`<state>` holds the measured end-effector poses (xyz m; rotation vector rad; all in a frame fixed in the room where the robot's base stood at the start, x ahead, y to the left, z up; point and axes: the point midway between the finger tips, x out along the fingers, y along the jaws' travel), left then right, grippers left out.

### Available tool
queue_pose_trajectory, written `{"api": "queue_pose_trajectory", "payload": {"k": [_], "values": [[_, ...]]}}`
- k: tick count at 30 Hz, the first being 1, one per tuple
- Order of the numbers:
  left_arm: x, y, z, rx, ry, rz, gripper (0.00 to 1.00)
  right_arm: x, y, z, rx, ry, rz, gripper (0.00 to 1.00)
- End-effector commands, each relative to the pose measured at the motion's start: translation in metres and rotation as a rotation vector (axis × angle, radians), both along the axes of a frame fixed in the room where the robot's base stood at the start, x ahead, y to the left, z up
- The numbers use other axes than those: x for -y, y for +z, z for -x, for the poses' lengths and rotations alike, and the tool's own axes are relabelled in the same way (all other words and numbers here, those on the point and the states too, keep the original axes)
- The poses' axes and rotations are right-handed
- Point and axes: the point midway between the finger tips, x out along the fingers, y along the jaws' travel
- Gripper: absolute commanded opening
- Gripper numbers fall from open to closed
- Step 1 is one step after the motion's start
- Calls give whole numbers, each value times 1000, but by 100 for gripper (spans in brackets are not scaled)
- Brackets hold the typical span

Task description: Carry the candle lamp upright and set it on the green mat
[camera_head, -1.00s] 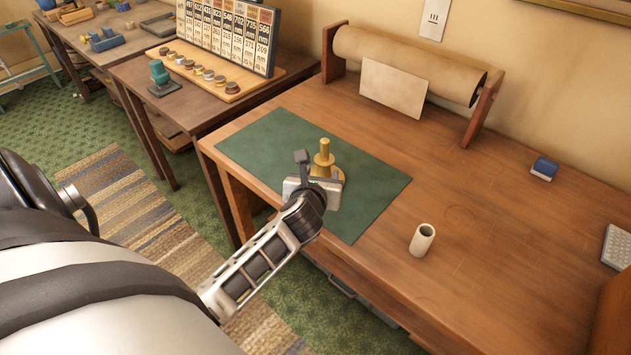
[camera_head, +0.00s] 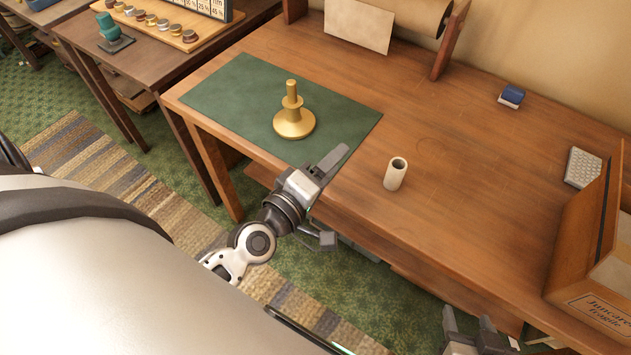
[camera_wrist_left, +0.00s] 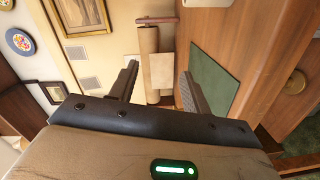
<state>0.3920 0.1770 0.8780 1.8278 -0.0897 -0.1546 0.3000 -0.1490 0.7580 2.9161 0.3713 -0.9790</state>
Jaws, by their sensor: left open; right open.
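The brass candle lamp (camera_head: 294,120), with a round base and a short stem, stands upright on the green mat (camera_head: 225,92) on the wooden desk. No gripper touches it. My left gripper (camera_head: 332,196) is open and empty at the desk's front edge, below and right of the lamp in the head view. In the left wrist view its spread fingers (camera_wrist_left: 159,72) have nothing between them, and the green mat (camera_wrist_left: 212,82) shows to the right. My right gripper (camera_head: 482,332) is open at the bottom edge of the head view, partly cut off.
A pale hollow cylinder (camera_head: 395,174) stands on the desk right of the mat. A blue block (camera_head: 512,96), a grey keypad-like thing (camera_head: 582,168) and a cardboard box (camera_head: 598,290) lie further right. A paper roll (camera_head: 415,12) stands at the back. The desk's middle is clear.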

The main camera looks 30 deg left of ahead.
Motion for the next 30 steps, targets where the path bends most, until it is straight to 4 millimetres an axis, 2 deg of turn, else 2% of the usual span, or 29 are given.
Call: {"api": "queue_pose_trajectory", "payload": {"k": [1,3,6,9,12,17,30], "values": [[15,-17,13,-36,-85,-197,48,0,0,0,0,0,0,52],[30,-43,32,-83,-208,-478,48,0,0,0,0,0,0,52],[38,-78,58,-148,-356,-821,48,0,0,0,0,0,0,52],[35,-102,78,-202,-464,-1073,48,0,0,0,0,1,1,52],[31,-116,90,-234,-528,-1225,48,0,0,1,-1,2,1,52],[27,-122,95,-251,-557,-1301,48,0,-1,2,-2,3,2,52],[27,-121,94,-248,-553,-1295,48,0,-1,2,-3,4,2,52]]}}
